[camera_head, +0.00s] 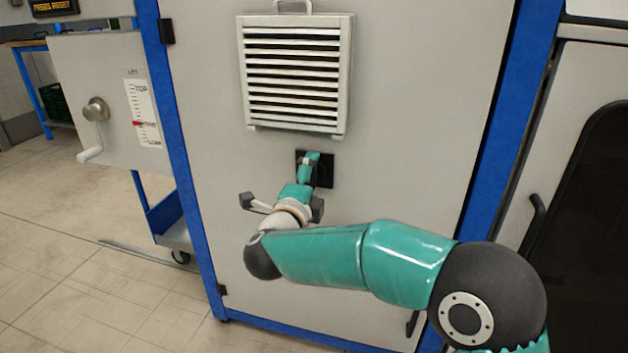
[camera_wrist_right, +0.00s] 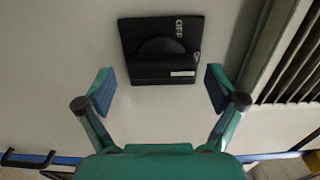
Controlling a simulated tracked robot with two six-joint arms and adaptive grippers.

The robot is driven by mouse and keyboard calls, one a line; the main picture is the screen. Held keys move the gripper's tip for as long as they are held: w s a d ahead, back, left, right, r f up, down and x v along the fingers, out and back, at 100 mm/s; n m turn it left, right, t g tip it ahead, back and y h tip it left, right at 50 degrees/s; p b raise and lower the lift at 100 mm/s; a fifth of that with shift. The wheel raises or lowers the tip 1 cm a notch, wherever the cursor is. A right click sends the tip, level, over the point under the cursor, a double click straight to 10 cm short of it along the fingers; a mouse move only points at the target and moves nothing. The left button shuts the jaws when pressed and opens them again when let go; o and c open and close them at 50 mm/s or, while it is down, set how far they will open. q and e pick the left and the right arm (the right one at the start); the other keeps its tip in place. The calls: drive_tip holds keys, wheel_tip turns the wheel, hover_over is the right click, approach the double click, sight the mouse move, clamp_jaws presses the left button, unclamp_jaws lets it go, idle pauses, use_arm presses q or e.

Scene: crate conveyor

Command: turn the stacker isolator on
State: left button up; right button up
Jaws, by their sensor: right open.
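The stacker isolator (camera_head: 326,173) is a black square plate on the grey cabinet door, below the vent. In the right wrist view the isolator (camera_wrist_right: 138,34) shows a rounded dark knob with a bar-shaped grip, a pale strip at one end of the grip, and the printed word OFF. A second marking near the plate's edge is too small to read. My right gripper (camera_head: 309,164) is in front of the isolator and partly covers it in the head view. In the right wrist view the gripper's (camera_wrist_right: 160,88) fingers are spread on either side of the grip, with nothing between them. My left gripper is not seen.
A louvred vent (camera_head: 296,75) juts from the door just above the isolator. A panel with a crank (camera_head: 95,110) and a printed scale (camera_head: 142,113) stands at the left. Blue posts (camera_head: 176,150) frame the door. A black handle (camera_head: 534,222) is on the right cabinet.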

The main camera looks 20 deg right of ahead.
drive_tip(key=v, duration=1.1)
drive_tip(key=shift+s+a, duration=0.2)
drive_tip(key=shift+s, duration=0.05)
drive_tip(key=shift+d+f, duration=0.1)
drive_tip(key=w+d+f+n+g+h+p, duration=0.1)
drive_tip(key=w+d+f+g+p, duration=0.2)
drive_tip(key=d+f, duration=1)
wheel_tip(320, 180, down, 12)
drive_tip(key=s+d+n+g+y, duration=0.1)
drive_tip(key=s+d+n+y, duration=0.15)
drive_tip(key=n, duration=0.25)
drive_tip(key=s+a+f+n+g+y+p, duration=0.1)
drive_tip(key=s+a+f+n+g+y, duration=0.3)
drive_tip(key=s+f, duration=0.4)
drive_tip(key=s+a+f+n+g+y+p, duration=0.1)
drive_tip(key=s+a+f+n+y, duration=0.35)
drive_tip(key=f, duration=0.55)
drive_tip(key=s+a+f+n+g+y, duration=0.2)
drive_tip(key=s+a+n+g+y, duration=0.4)
drive_tip(key=s, duration=0.7)
wheel_tip(320, 180, up, 38)
drive_tip(key=a+n+h+p, duration=0.1)
drive_tip(key=n+h+p, duration=0.1)
drive_tip(key=p, duration=3.5)
drive_tip(key=shift+s+a+r+t+p, duration=0.15)
drive_tip(key=shift+a+r+t+p, duration=0.05)
drive_tip(key=shift+t+p, duration=0.1)
